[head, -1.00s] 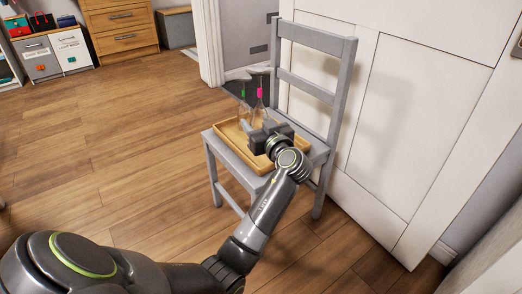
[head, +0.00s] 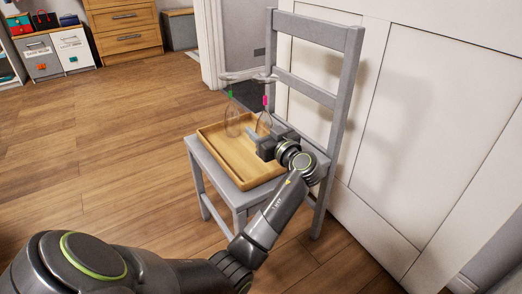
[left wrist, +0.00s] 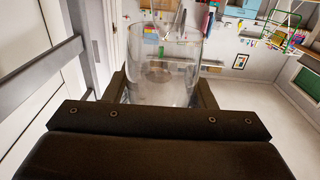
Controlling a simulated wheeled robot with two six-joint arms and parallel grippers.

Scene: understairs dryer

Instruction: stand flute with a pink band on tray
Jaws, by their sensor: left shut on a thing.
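The flute with a pink band (head: 265,122) is clear glass, foot up and bowl down, with the pink band on its stem. It is at the back right of the wooden tray (head: 222,164) in the head view. My left gripper (head: 262,140) is shut on its bowl. Whether its rim touches the tray is hidden by the gripper. In the left wrist view, the clear glass (left wrist: 165,72) sits between the jaws. A second flute with a green band (head: 232,122) stands bowl down at the tray's back, left of the pink-banded one. My right gripper is not in view.
The tray lies on the seat of a grey chair (head: 202,157), whose backrest (head: 318,36) rises behind on the right. A white panelled wall (head: 415,130) is close on the right. The tray's front and middle are bare. Open wooden floor lies to the left.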

